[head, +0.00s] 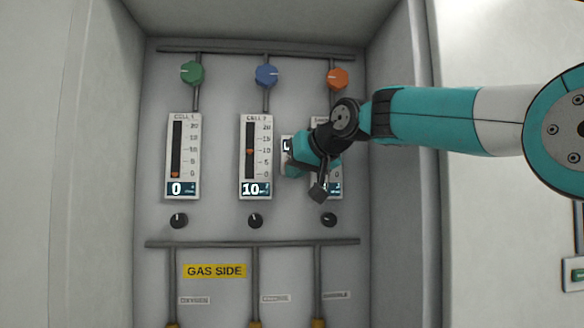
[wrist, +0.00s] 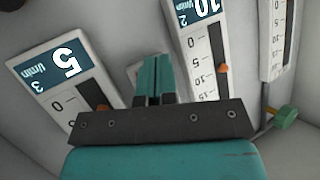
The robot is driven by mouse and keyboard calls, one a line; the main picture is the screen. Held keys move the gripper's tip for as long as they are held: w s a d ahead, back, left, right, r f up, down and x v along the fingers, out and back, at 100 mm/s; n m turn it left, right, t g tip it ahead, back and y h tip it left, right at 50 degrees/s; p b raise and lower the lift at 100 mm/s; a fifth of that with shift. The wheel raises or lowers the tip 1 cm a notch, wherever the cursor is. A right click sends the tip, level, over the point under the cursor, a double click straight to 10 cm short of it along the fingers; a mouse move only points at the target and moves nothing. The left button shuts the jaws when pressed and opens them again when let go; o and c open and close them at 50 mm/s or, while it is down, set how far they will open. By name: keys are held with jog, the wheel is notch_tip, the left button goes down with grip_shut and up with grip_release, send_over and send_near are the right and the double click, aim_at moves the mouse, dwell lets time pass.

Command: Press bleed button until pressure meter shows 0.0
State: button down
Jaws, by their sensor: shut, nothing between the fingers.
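My gripper (head: 292,165) is shut and empty, close to the panel between the middle and right flow meters. In the wrist view its teal fingers (wrist: 155,68) are together, in front of a small pale plate (wrist: 133,71). In the head view a small white unit with a dark display (head: 287,146) shows at the gripper's left edge. Most of it is hidden, so I cannot read a pressure value. I cannot make out the bleed button, or whether the fingers touch anything.
The left meter (head: 183,150) reads 0 and the middle meter (head: 256,150) reads 10. The right meter (wrist: 63,75) reads 5 in the wrist view. Green (head: 192,74), blue (head: 266,75) and orange (head: 338,78) knobs sit above. Recess walls flank the panel.

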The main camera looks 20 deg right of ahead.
jog(key=shift+w, duration=0.3)
jog(key=shift+s, duration=0.1)
dwell(0.4)
jog(key=shift+s+a+b, duration=0.1)
jog(key=shift+s+b, duration=0.25)
jog(key=shift+s, duration=0.35)
jog(key=shift+s+a+b, duration=0.2)
jog(key=shift+s+b, duration=0.55)
jog(key=shift+s, duration=0.5)
jog(key=shift+s+a+b, duration=0.2)
jog(key=shift+s+b, duration=0.5)
jog(key=shift+s, duration=0.5)
